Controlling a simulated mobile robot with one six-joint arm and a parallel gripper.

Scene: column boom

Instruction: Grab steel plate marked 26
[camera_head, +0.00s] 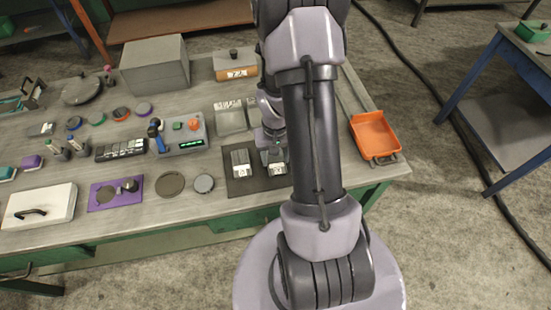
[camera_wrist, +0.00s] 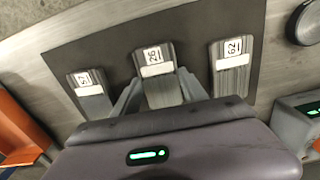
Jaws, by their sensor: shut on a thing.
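Three steel plates with white labels lie on a dark mat (camera_wrist: 262,20). In the wrist view, the middle plate (camera_wrist: 160,75) carries a small sideways label that appears to read 26. The right plate (camera_wrist: 232,75) appears to read 62. The left plate (camera_wrist: 92,98) has a label that is hard to read, perhaps 57 or 27. My gripper (camera_wrist: 160,88) has one finger on each side of the middle plate and is shut on it. In the head view my gripper (camera_head: 273,149) is over the mat (camera_head: 240,186); my arm hides part of it.
An orange tray (camera_head: 374,136) stands right of my arm on the bench. Left of the mat are a grey disc (camera_head: 204,184), a control box (camera_head: 181,137) with buttons and a purple plate (camera_head: 103,196). A blue-legged table (camera_head: 505,125) stands at the right.

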